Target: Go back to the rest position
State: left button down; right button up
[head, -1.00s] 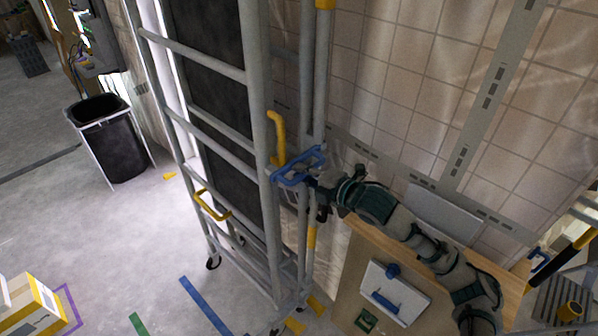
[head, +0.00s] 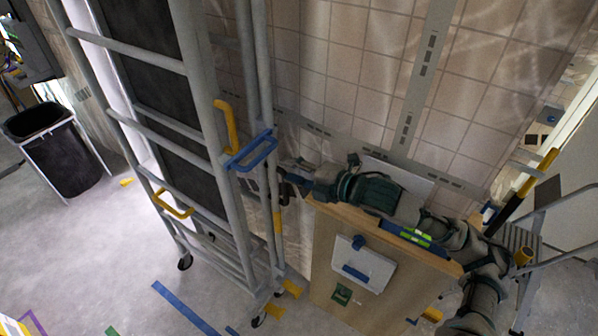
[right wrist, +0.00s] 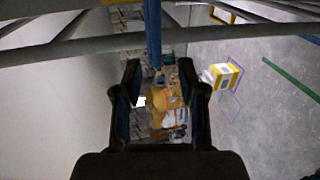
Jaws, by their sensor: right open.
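My right gripper (head: 284,180) is open and empty, just right of the panel lift's blue handle (head: 250,151). A small gap shows between the fingertips and the handle. In the right wrist view the open fingers (right wrist: 159,75) point at a blue bar (right wrist: 153,35), which lies beyond the tips. The grey panel lift frame (head: 222,165) stands upright with yellow grab handles (head: 228,125). My right arm comes in from the lower right. My left gripper is in neither view now.
A wooden board (head: 320,250) with a white plate (head: 362,264) and a green level (head: 412,237) lies close under my right arm. A tiled wall (head: 375,60) stands behind. A black bin (head: 62,155) is at the left. A stepladder (head: 535,235) is at the right.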

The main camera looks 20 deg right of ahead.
jog(key=s+f+m+g+h, duration=0.15)
jog(key=f+m, duration=0.25)
jog(key=f, duration=0.5)
jog(key=s+f+m+h, duration=0.1)
jog(key=s+f+m, duration=0.25)
jog(key=f, duration=0.65)
jog(key=s+f+m+g+h, duration=0.1)
jog(key=s+f+m+h, duration=0.1)
jog(key=f+m, duration=0.5)
jog(key=s+d+f+m+g+h, duration=0.3)
jog(key=s+f+m, duration=0.2)
jog(key=s+f, duration=0.55)
jog(key=s+d+f+m+g+h, duration=0.2)
jog(key=s+f+m+g, duration=0.25)
jog(key=s+f, duration=0.55)
notch_tip(320, 180, down, 26)
jog(key=s, duration=0.3)
jog(key=s+d+f+g, duration=0.1)
jog(key=s+d+f, duration=0.2)
jog(key=s+f, duration=1.1)
jog(key=shift+s+d+f+n, duration=0.15)
jog(key=shift+s+f+n, duration=0.15)
jog(key=shift+s, duration=0.95)
